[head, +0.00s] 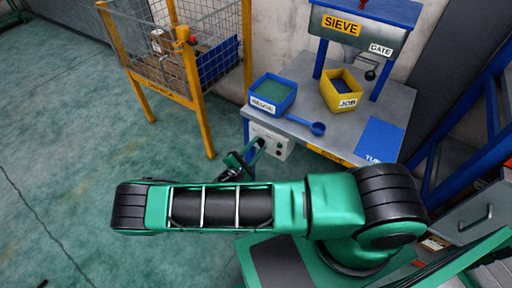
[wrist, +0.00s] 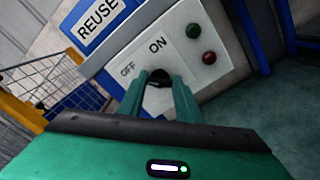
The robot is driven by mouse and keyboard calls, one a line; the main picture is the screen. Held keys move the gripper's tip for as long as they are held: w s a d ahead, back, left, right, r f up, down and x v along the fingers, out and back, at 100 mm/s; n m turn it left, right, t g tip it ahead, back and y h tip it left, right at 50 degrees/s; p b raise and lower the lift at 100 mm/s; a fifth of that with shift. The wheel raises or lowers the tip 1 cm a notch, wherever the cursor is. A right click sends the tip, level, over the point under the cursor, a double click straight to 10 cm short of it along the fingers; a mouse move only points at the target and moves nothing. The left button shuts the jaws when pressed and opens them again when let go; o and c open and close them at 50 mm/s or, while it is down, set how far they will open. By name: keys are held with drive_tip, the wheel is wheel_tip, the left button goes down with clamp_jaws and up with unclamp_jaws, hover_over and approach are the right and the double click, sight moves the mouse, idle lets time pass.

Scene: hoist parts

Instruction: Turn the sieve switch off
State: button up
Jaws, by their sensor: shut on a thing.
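The sieve switch (wrist: 158,75) is a dark knob on a pale control box, seen in the wrist view below the printed words OFF and ON. My gripper (wrist: 159,82) is shut on it, one green finger on each side. The fingers hide much of the knob, so I cannot tell which word it points to. In the head view the control box (head: 279,148) hangs under the front edge of the workbench, and my gripper (head: 259,144) reaches it from the left. The sieve machine (head: 365,35) stands on the bench.
Two round buttons, one red and one green, sit right of the switch. The bench (head: 302,108) holds a blue REUSE bin (head: 271,95), a yellow JOB bin (head: 342,92) and a blue scoop (head: 317,128). A yellow-framed mesh cage (head: 190,95) stands left. The floor at left is clear.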

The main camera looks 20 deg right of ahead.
drive_tip(key=shift+a+f+m, duration=0.15)
drive_tip(key=shift+a+m, duration=0.05)
drive_tip(key=shift+m, duration=0.3)
drive_tip(key=o, duration=1)
drive_tip(key=shift+d, duration=0.1)
drive_tip(key=shift+o, duration=0.2)
drive_tip(key=shift+s, duration=0.1)
drive_tip(key=v, duration=1)
drive_tip(key=shift+s+a, duration=0.15)
drive_tip(key=shift+a, duration=0.2)
